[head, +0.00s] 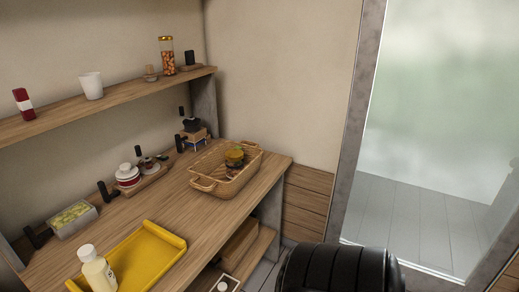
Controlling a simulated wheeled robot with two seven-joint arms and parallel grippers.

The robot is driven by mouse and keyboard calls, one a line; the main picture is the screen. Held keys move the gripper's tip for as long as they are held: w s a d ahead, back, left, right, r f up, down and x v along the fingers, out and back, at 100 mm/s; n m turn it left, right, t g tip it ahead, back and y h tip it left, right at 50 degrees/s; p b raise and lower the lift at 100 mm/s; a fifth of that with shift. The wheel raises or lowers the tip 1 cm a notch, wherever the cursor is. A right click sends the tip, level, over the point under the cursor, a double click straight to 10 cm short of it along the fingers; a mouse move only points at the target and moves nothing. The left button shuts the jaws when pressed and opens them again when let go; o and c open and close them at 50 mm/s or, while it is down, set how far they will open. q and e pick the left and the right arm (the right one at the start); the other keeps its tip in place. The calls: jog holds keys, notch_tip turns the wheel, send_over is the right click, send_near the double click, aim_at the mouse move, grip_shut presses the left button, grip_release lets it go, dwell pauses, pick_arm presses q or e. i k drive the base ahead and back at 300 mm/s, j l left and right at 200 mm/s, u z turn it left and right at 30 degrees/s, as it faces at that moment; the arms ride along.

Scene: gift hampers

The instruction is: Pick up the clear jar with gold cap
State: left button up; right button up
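A tall clear jar with a gold cap (167,57) stands upright on the wooden wall shelf, near its right end. Orange-brown pieces fill much of it. Neither of my grippers shows in the head view, and nothing is touching either jar.
The worktop holds a yellow tray (140,259) with a cream bottle (97,270). Worktop is clear between tray and basket.

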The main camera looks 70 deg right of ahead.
aim_at(232, 168)
jog(key=z, duration=1.95)
jog(key=i+l+u, duration=0.1)
jog(key=i+l, duration=0.2)
jog(key=i+l+u, duration=0.1)
jog(key=i+l, duration=0.15)
jog(key=l, duration=0.2)
jog(key=i+l+u, duration=0.1)
jog(key=i+l, duration=0.15)
jog(key=l, duration=0.15)
jog(key=i+l+u, duration=0.1)
jog(key=i+l, duration=0.15)
jog(key=l, duration=0.15)
jog(key=i+l+u, duration=0.1)
jog(key=i+l, duration=0.15)
jog(key=l, duration=0.2)
